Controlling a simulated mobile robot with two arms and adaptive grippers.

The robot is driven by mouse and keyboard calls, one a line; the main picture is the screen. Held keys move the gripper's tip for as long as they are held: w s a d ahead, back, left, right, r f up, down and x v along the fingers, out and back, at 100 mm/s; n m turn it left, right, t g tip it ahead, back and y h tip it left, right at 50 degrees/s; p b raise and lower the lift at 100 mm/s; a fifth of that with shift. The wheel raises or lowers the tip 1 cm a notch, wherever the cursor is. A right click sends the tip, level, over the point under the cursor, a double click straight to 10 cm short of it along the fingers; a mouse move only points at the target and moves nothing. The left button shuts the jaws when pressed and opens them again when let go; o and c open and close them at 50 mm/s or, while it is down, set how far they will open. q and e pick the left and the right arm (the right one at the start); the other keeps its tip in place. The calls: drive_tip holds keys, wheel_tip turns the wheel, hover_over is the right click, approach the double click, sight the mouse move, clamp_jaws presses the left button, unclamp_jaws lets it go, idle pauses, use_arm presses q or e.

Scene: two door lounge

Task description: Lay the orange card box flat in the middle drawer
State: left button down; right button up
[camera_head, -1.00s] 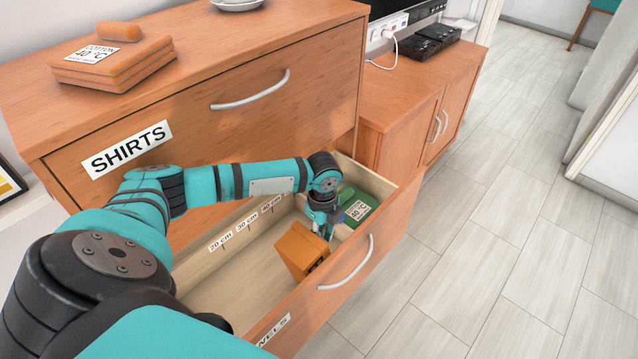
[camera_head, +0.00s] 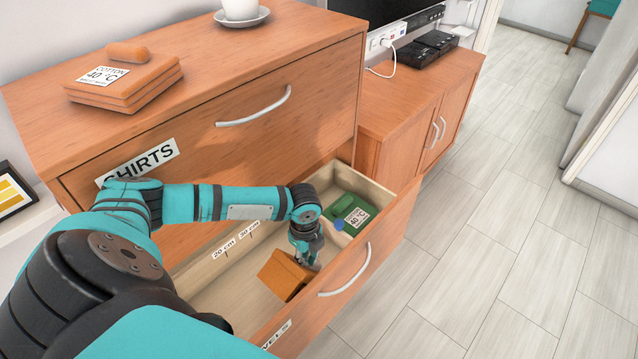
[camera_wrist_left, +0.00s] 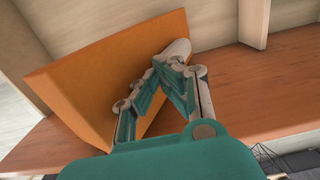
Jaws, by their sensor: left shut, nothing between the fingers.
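The orange card box (camera_head: 284,276) is inside the open drawer (camera_head: 385,232), near its front wall, and is tilted, not flat. In the left wrist view the box (camera_wrist_left: 95,75) shows as a broad slanted face behind and beside the fingers. My left gripper (camera_head: 306,256) points down into the drawer at the box's right upper side. In the wrist view the gripper (camera_wrist_left: 176,58) is shut with nothing between its fingertips. The fingers are against or very near the box; I cannot tell which. My right gripper is not in view.
A green folded item (camera_head: 352,212) with a label lies in the drawer's far right compartment, past a divider. Length marks line the drawer's back wall. Orange folded cloths (camera_head: 124,82) and a cup on a saucer (camera_head: 242,16) stand on the dresser top. The floor (camera_head: 500,240) at right is clear.

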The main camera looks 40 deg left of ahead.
use_arm(q)
drive_tip(key=s, duration=0.2)
drive_tip(key=s+f+p, duration=0.1)
drive_tip(key=shift+s+a+p, duration=0.15)
drive_tip(key=shift+s+p, duration=0.15)
drive_tip(key=shift+s, duration=0.05)
idle(0.7)
drive_tip(key=shift+w+r+p, duration=0.15)
drive_tip(key=shift+r+p, duration=0.35)
drive_tip(key=shift+r, duration=0.05)
wheel_tip(320, 180, up, 11)
drive_tip(key=p, duration=1.1)
hover_over(297, 263)
drive_tip(key=shift+w+a, duration=0.1)
